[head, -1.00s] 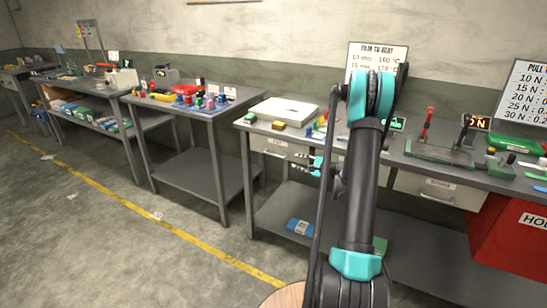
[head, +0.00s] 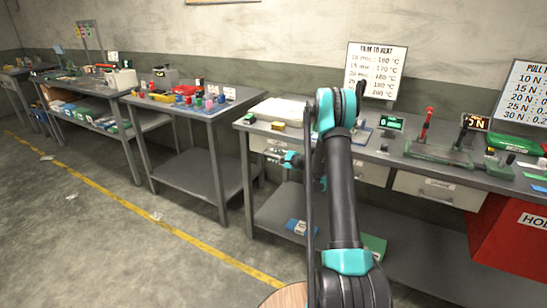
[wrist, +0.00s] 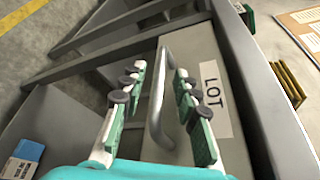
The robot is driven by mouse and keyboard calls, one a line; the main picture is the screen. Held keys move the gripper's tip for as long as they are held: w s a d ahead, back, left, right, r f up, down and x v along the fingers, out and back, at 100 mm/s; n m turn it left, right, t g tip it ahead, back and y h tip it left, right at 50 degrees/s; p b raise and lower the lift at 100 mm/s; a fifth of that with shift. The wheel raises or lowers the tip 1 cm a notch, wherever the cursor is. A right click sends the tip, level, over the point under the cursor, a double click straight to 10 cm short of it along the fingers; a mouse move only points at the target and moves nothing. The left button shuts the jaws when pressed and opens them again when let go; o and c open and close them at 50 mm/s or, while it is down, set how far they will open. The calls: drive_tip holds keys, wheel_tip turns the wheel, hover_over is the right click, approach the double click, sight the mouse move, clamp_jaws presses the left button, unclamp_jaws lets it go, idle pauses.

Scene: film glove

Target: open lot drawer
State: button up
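The drawer labelled LOT (wrist: 202,60) shows in the wrist view, with a grey bar handle (wrist: 156,110) on its light front. Its front also shows in the head view (head: 258,143) under the bench top at the left end, partly behind my gripper (head: 278,157). In the wrist view my gripper (wrist: 160,73) is open, with one finger on each side of the handle. I see no clear contact between the fingers and the bar. The drawer looks shut.
The bench (head: 247,128) carries a white box, small blocks and a fixture on top. A second drawer (head: 438,188) and a red bin (head: 515,235) are to the right. A blue pack (head: 297,227) lies on the lower shelf.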

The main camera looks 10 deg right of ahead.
drive_tip(key=shift+w+a+f, duration=0.1)
drive_tip(key=shift+w+a, duration=0.15)
drive_tip(key=shift+c, duration=0.4)
clamp_jaws()
